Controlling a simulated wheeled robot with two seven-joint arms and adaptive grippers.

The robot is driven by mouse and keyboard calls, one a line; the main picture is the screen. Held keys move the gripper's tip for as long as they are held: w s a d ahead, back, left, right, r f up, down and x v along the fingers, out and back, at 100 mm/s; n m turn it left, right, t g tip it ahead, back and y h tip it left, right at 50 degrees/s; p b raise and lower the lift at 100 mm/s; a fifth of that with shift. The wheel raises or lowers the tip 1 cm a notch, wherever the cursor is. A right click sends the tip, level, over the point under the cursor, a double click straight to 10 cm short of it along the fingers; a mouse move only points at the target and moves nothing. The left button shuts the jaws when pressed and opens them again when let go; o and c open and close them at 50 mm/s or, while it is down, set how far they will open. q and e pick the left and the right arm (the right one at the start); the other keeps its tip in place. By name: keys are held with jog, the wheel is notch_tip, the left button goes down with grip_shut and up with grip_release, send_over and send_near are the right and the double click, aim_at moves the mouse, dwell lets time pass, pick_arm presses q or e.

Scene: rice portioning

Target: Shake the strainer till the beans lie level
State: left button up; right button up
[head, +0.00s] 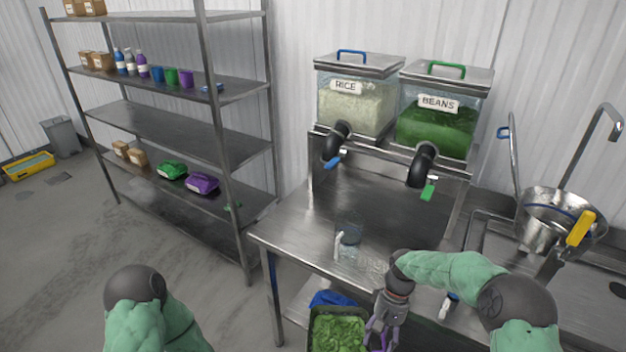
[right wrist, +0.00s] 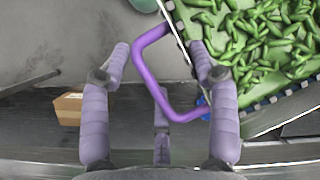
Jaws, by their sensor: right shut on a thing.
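The strainer (head: 311,337) is a dark rectangular basket at the bottom of the head view, in front of the table. It also shows at the upper right of the right wrist view (right wrist: 262,106). Green beans (head: 338,331) fill it; I cannot tell whether they lie level. My right gripper (head: 380,338) is at the strainer's right side, shut on its purple handle (right wrist: 147,78). The handle's loop shows between the purple fingers in the right wrist view. My left arm shows at the lower left, but its gripper is out of view.
The steel table (head: 290,232) carries a clear container (head: 348,232). Rice (head: 357,105) and beans (head: 437,125) dispensers stand behind it. A sink with a metal colander (head: 540,238) is at right. A shelf rack (head: 170,132) stands at left, with open floor before it.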

jog(key=shift+s+p, duration=0.15)
jog(key=shift+p, duration=0.25)
dwell(0.4)
dwell(0.5)
